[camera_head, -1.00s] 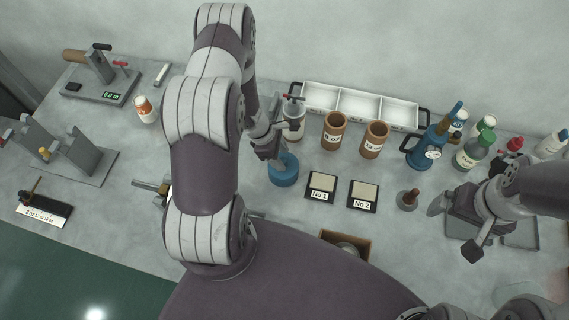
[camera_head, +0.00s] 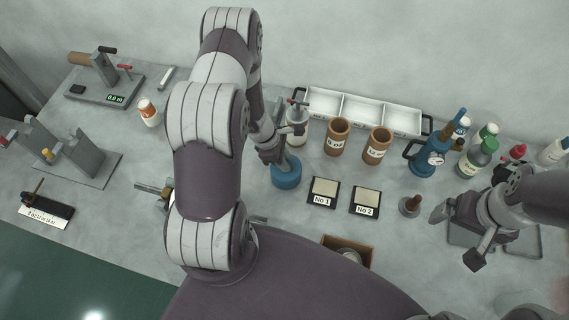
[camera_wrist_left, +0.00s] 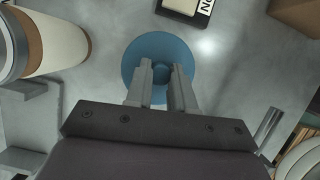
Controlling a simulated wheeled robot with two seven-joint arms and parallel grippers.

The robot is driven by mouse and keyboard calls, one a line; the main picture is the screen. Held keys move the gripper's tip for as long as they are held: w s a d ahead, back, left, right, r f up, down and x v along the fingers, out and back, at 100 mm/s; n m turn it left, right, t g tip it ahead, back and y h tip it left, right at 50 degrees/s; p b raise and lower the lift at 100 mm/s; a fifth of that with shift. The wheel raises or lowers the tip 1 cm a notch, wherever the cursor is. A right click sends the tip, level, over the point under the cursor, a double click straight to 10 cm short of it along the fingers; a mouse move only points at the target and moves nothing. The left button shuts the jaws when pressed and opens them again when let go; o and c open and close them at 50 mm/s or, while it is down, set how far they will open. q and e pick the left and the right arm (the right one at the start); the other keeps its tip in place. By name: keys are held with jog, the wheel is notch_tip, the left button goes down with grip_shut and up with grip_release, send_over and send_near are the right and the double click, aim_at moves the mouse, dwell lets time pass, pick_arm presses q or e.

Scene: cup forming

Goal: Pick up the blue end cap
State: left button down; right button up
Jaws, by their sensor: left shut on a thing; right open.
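The blue end cap (camera_head: 286,176) is a round blue disc on the grey table, left of the No 1 pad. In the left wrist view the blue end cap (camera_wrist_left: 190,58) lies under my fingers, with a small knob at its middle. My left gripper (camera_head: 272,158) is over it, and its two fingers (camera_wrist_left: 162,76) are shut on the knob. I cannot tell whether the cap is clear of the table. My right gripper (camera_head: 456,236) is open and empty at the right side, over a dark tray.
Black pads No 1 (camera_head: 323,192) and No 2 (camera_head: 365,201) lie to the right of the cap. An open brown box (camera_head: 347,251) sits in front.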

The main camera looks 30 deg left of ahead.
pick_arm(q)
jog(key=r, duration=0.1)
jog(key=d+r+b, duration=0.1)
jog(key=shift+d+r, duration=0.1)
jog(key=shift+r, duration=0.2)
jog(key=s+d+r+b, duration=0.1)
jog(key=d+r+b, duration=0.1)
jog(key=d+r, duration=0.4)
jog(key=d, duration=0.4)
jog(key=shift+s+d+r, duration=0.15)
jog(key=shift+s+r, duration=0.25)
